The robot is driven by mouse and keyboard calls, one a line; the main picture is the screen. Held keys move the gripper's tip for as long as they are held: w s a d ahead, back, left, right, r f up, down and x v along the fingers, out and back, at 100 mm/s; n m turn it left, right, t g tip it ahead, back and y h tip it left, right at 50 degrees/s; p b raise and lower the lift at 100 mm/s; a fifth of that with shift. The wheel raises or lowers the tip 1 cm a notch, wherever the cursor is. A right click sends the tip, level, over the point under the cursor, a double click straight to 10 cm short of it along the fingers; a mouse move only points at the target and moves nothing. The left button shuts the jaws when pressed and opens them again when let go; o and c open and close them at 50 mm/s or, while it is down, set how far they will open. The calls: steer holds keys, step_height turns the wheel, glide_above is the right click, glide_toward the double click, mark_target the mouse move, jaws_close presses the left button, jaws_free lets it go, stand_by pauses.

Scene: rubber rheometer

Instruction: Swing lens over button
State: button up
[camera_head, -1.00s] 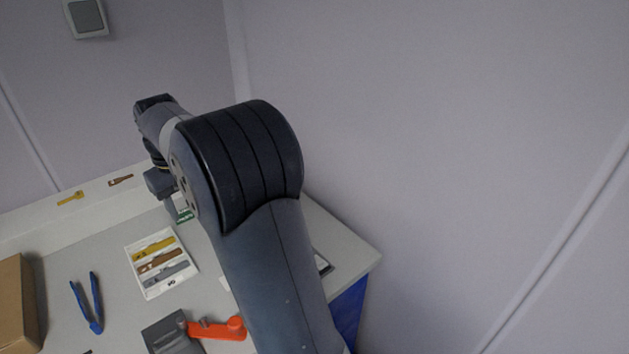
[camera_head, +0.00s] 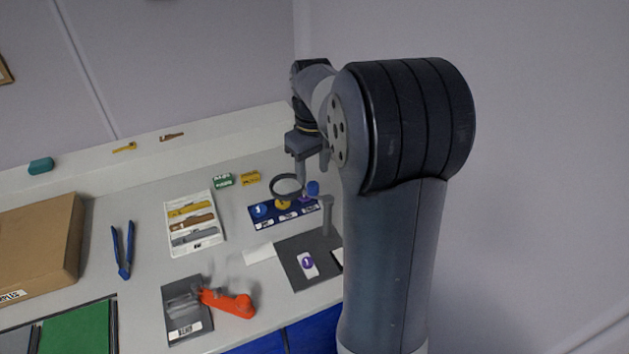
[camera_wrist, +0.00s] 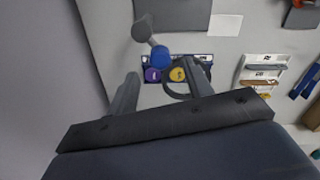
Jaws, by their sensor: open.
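The lens is a dark ring (camera_head: 287,180) on a short arm from a grey post (camera_head: 327,216). A blue knob (camera_head: 312,188) sits on that arm. In the wrist view, the blue knob (camera_wrist: 160,57) lies between the fingers of my open gripper (camera_wrist: 167,77), and the ring (camera_wrist: 178,93) is partly behind the right finger. Contact cannot be told.
A dark mat (camera_head: 300,275) with a purple-marked card lies in front of the post. A white tool tray (camera_head: 193,240), green and yellow boxes, blue tweezers (camera_head: 123,250), an orange-red lever (camera_head: 230,303) and a cardboard box (camera_head: 40,245) are further left. A wall stands behind.

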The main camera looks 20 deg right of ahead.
mark_target(313, 184)
steer(key=shift+f, duration=2.3)
jaws_close()
